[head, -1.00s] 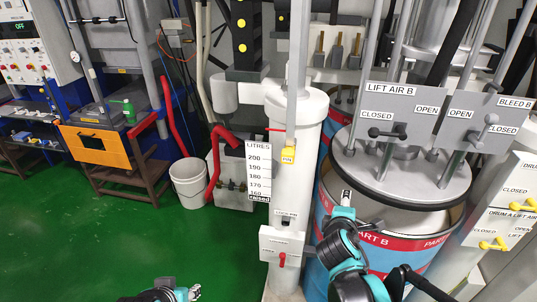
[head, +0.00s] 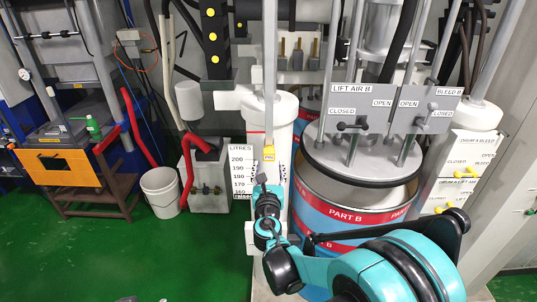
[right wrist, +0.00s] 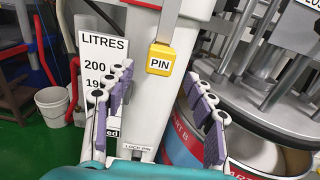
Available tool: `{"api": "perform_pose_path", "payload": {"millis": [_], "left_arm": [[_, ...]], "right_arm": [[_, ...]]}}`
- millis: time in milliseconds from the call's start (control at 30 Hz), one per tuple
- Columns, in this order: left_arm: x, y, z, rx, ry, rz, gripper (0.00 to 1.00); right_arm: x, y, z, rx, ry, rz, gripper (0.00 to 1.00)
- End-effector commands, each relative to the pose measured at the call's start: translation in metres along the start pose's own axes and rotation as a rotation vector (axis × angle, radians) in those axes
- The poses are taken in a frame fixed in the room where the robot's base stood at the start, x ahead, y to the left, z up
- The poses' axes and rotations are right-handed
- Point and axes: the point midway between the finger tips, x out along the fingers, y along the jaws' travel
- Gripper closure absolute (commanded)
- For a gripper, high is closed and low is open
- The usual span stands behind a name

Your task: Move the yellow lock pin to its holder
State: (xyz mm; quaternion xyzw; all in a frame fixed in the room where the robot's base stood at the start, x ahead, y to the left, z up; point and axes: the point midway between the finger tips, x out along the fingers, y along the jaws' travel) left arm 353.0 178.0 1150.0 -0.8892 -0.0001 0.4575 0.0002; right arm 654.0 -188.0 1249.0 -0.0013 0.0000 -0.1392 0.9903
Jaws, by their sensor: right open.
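The yellow lock pin (head: 269,153), marked PIN, sits on the front of the white column (head: 285,120). In the right wrist view the yellow pin (right wrist: 160,61) is ahead, between and beyond the fingertips. My right gripper (head: 263,182) is just below the pin in the head view. In the right wrist view my right gripper (right wrist: 158,75) is open, its purple-padded fingers spread and empty. A LOCK PIN label (right wrist: 137,148) shows lower on the column; any holder by it is largely hidden by my gripper. Only a sliver of what seems my left gripper (head: 128,299) shows at the bottom edge.
A white LITRES scale (head: 240,172) stands left of the column. The blue PART B drum (head: 345,205) with its grey lid (head: 365,165) stands close on the right. A white bucket (head: 160,190) is on the green floor, which is clear at the left.

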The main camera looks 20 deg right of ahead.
Motion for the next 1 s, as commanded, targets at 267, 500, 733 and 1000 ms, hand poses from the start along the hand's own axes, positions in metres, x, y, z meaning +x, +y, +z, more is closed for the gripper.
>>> {"api": "perform_pose_path", "payload": {"millis": [267,500,733,1000], "left_arm": [[-0.001,0.0,-0.001,0.0,0.0,0.0,0.6],[-0.001,0.0,-0.001,0.0,0.0,0.0,0.6],[0.003,0.0,0.002,0.0,0.0,0.0,0.6],[0.003,0.0,0.002,0.0,0.0,0.0,0.6]], "right_arm": [[0.021,0.0,0.0,0.002,0.0,-0.002,0.45],[0.056,-0.001,0.0,0.003,0.001,-0.002,0.45],[0.081,-0.001,-0.001,0.003,0.001,-0.002,0.45],[0.09,0.0,0.0,0.003,0.001,-0.001,0.45]]}}
